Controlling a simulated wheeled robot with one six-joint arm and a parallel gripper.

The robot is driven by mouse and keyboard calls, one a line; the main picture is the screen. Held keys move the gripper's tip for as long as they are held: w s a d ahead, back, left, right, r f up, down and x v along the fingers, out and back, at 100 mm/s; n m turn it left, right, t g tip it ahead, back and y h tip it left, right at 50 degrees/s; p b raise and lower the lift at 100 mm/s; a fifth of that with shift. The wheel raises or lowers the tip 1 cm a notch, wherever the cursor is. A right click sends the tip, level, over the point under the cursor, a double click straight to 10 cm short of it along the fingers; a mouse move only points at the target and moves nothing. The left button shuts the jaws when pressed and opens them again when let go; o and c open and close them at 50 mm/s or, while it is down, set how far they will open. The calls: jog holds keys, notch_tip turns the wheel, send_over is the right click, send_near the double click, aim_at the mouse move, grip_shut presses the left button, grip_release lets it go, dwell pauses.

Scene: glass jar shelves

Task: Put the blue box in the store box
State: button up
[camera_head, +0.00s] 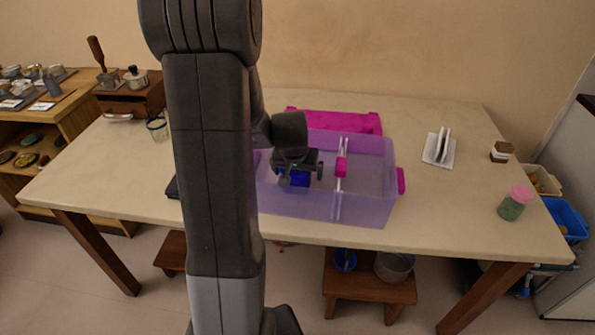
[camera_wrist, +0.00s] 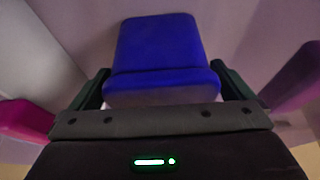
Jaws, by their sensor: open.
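The blue box (camera_head: 296,179) is inside the left part of the translucent purple store box (camera_head: 365,207), partly hidden behind my gripper in the head view. My gripper (camera_head: 298,174) is over the store box's left part, at the blue box. In the wrist view the blue box (camera_wrist: 163,55) lies between my two open fingers (camera_wrist: 162,88), with a small gap beside it on each side. The store box has pink clasps at its ends and a divider across it. I cannot tell whether the blue box touches the store box's floor.
A bright pink lid-like piece (camera_head: 340,122) lies behind the store box. A glass jar (camera_head: 158,129) stands at left. The table right of the store box has free room.

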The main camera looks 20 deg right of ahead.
jog(key=shift+r, duration=0.1)
dwell(0.5)
jog(key=shift+p+v, duration=2.25)
jog(key=shift+v, duration=1.65)
jog(key=shift+r, duration=0.1)
jog(key=p+v, duration=0.1)
jog(key=v, duration=1.2)
jog(key=shift+r, duration=0.3)
jog(key=shift+s+f, duration=0.1)
jog(key=shift+s, duration=0.05)
jog(key=b+x, duration=0.1)
jog(key=x, duration=1.2)
jog(key=shift+f, duration=0.35)
